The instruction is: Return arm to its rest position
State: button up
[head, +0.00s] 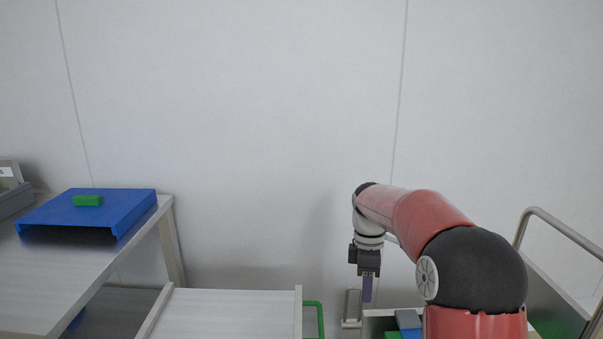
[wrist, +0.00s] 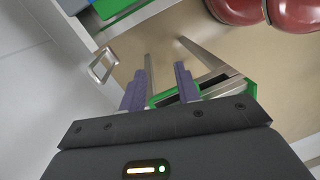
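My red and black arm is bent, and my gripper (head: 367,289) hangs fingers down at the right of centre in the head view. In the wrist view the two purple fingers of my gripper (wrist: 159,82) stand apart with a clear gap. Nothing is held between them. In the head view the gripper is in front of the plain wall, left of and above a bin (head: 376,322) with coloured pieces. The bin is partly hidden by my arm.
A table (head: 60,270) at left bears a blue housing (head: 135,205) with a green block (head: 88,201) on top. A pale low surface (head: 225,310) and a green frame (head: 320,318) lie left of the gripper. A metal rail (head: 560,225) stands at right.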

jog(key=s+r+m+t, duration=0.3)
jog(key=s+r+m, duration=0.15)
jog(key=s, duration=0.55)
jog(key=s+r+m+t, duration=0.2)
jog(key=s+r+m, duration=0.3)
jog(key=s, duration=0.6)
jog(key=s+f+m+t, duration=0.2)
jog(key=s+f+m, duration=0.1)
jog(key=s+m, duration=0.3)
jog(key=shift+s+d+f, duration=0.15)
jog(key=shift+s+f, duration=0.25)
jog(key=shift+s, duration=0.8)
